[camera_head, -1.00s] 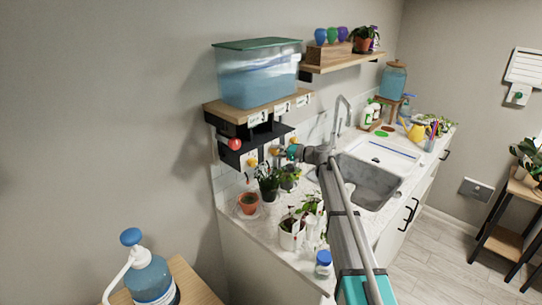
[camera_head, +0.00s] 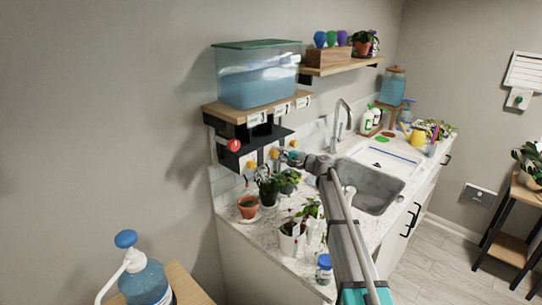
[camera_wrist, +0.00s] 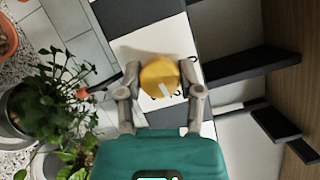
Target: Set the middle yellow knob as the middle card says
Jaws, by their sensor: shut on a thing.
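Three yellow knobs sit in a row on white plates under the tank shelf. The middle yellow knob (camera_head: 275,152) is at my gripper (camera_head: 284,157). In the wrist view a yellow knob (camera_wrist: 158,74) with a white pointer mark lies between my two fingers (camera_wrist: 163,90), which are shut on its sides. The mark points toward the lower right there. The left knob (camera_head: 251,164) and right knob (camera_head: 293,143) stand apart from my gripper. The middle card (camera_head: 282,109) hangs on the shelf edge; its writing is too small to read.
A tank (camera_head: 257,75) stands on the shelf above. A red knob (camera_head: 233,145) is at the left end of the black bracket (camera_head: 240,156). Potted plants (camera_head: 268,190) stand on the counter close below my gripper. The sink (camera_head: 372,185) is to the right.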

